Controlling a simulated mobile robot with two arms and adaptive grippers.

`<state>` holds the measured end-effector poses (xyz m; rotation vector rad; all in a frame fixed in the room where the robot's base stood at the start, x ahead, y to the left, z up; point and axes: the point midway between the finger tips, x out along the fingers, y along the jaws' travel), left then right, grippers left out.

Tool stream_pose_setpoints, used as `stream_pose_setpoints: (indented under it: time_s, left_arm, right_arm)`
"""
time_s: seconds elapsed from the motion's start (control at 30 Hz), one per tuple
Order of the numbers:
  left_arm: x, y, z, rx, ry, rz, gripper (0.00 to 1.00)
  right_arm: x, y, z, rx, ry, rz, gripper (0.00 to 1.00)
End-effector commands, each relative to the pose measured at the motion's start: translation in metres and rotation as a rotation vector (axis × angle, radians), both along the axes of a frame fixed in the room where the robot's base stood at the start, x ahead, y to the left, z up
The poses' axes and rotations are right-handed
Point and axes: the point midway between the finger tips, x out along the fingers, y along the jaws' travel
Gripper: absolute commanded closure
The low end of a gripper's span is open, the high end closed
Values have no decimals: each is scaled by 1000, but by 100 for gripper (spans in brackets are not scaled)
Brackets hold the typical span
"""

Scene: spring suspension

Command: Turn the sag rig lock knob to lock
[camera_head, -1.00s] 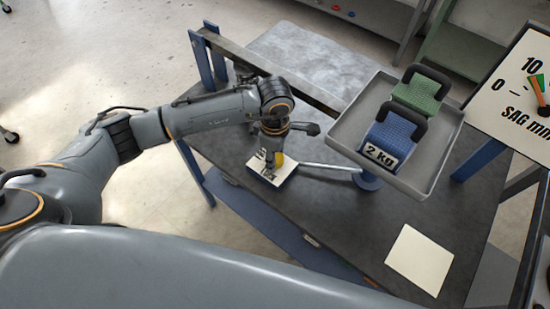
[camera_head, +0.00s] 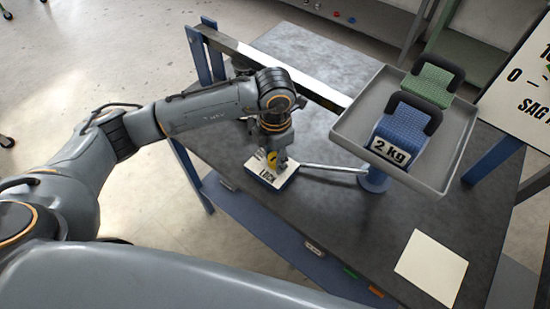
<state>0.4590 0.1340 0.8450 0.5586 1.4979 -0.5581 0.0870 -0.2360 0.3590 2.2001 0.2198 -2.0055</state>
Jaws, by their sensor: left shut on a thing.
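The lock knob (camera_head: 273,160) is a small yellow piece on a white plate marked LOCK (camera_head: 264,181), which lies on the dark rig table (camera_head: 330,215). My left gripper (camera_head: 276,162) reaches down over the plate from above and is shut on the knob. Its fingers hide part of the knob, and I cannot read exactly which way it points. My right gripper is not in view.
A metal rod (camera_head: 330,168) runs from beside the plate to a blue post (camera_head: 374,180). Above it, a grey tray (camera_head: 445,178) bears a blue 2 kg weight (camera_head: 401,125) and a green weight (camera_head: 434,82). A sag dial board (camera_head: 525,85) stands right. A blank card (camera_head: 431,268) lies at front right.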

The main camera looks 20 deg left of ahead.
Motion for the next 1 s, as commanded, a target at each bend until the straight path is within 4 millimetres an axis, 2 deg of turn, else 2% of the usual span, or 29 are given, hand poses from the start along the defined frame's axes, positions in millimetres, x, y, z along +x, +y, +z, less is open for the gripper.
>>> stream_pose_setpoints:
  time_s: [0.37, 0.9, 0.93, 1.0]
  left_arm:
    - [-1, 0, -1, 1, 1, 161, 93]
    - [-1, 0, 0, 1, 1, 187, 93]
    - [-1, 0, 0, 1, 1, 187, 59]
    - [-1, 0, 0, 1, 1, 187, 45]
  right_arm:
    - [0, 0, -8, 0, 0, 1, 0]
    - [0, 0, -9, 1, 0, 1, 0]
    - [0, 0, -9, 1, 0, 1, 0]
    - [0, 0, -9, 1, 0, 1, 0]
